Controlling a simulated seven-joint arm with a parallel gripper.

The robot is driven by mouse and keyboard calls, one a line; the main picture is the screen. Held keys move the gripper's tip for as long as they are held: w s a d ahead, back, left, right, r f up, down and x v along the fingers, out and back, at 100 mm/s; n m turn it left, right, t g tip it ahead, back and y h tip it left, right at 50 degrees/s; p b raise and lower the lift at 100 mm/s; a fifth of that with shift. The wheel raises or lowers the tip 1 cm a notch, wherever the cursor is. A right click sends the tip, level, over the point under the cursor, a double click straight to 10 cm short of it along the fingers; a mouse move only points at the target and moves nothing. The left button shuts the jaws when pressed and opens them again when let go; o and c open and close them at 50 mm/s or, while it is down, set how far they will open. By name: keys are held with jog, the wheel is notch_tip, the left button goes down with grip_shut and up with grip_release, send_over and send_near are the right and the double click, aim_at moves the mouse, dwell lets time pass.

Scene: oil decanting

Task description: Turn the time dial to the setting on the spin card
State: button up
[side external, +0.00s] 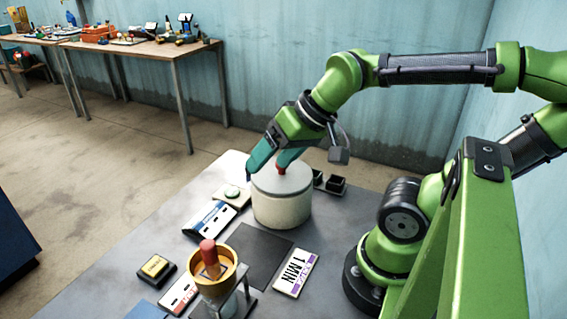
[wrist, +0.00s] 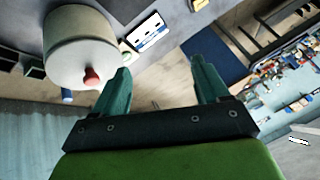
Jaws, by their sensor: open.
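The spin card (side external: 294,272) reads "1 MIN" and lies on the grey table beside a dark square mat. A pale round drum (side external: 281,205) with a grey lid and a red knob (side external: 282,170) stands at the back of the table. My gripper (side external: 265,169) is open and empty, low over the drum's lid area. In the wrist view the red knob (wrist: 92,76) is left of both fingers (wrist: 159,66), not between them. A blue-and-white panel (side external: 210,220) lies beside the drum. I cannot clearly make out which part is the time dial.
A brass cup (side external: 213,268) holding a red-topped piece stands on a stand at the front. A green button pad (side external: 232,194), a yellow-topped block (side external: 155,267), another panel (side external: 179,296) and small black holders (side external: 336,185) surround the drum and mat. The dark mat (side external: 258,256) is bare.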

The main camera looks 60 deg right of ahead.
jog(key=w+d+f+n+g+h, duration=0.1)
jog(key=w+d+f+n+g, duration=0.15)
jog(key=w+d, duration=0.8)
jog(key=w+d+f+n+g+h, duration=0.15)
jog(key=w+d+n+g, duration=0.25)
jog(key=w+d, duration=0.6)
jog(key=shift+y, duration=0.35)
jog(key=f, duration=1.1)
jog(key=d+f, duration=0.1)
jog(key=f, duration=0.5)
jog(key=shift+s+d, duration=0.1)
jog(key=shift+s, duration=0.3)
jog(key=shift+r, duration=0.1)
jog(key=c, duration=1.1)
jog(key=shift+o, duration=0.2)
